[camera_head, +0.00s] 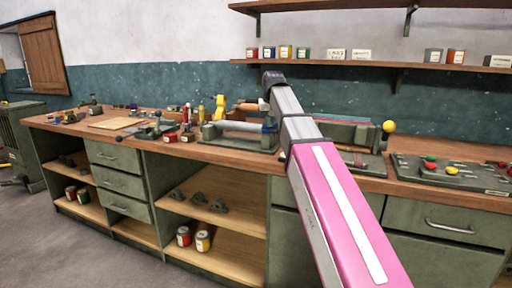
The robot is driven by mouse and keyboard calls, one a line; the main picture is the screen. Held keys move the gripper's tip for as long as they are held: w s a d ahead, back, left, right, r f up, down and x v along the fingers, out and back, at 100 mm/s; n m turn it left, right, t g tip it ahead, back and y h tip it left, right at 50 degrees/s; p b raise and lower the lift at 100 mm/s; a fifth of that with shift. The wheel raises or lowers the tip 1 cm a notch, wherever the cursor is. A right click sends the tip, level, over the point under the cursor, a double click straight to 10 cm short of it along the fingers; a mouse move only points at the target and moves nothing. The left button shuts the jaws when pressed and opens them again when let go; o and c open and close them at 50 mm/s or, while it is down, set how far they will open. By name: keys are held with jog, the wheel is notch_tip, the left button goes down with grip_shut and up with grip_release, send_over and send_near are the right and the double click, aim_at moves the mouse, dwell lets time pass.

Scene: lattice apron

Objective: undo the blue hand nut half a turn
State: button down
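A small blue part (269,128), which looks like the blue hand nut, sits at the right end of a grey fixture (238,139) on the workbench, just left of my arm. It is small, and I cannot make out its shape or its thread. My pink and grey arm reaches from the lower right up over the bench and ends in view at a dark joint above and behind the blue part. My gripper's fingers do not show, so I cannot tell whether anything touches the nut.
Right of my arm are a yellow ball knob (389,126) and a grey panel (455,174) with coloured knobs. A wall shelf (350,65) with tins runs above. Floor at left is clear.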

jog(key=shift+s+d+f, duration=0.4)
jog(key=shift+d+f, duration=0.05)
jog(key=shift+d, duration=0.05)
notch_tip(320, 180, up, 6)
jog(key=shift+w+a+r, duration=0.2)
jog(key=shift+a, duration=0.05)
jog(key=shift+s, duration=0.1)
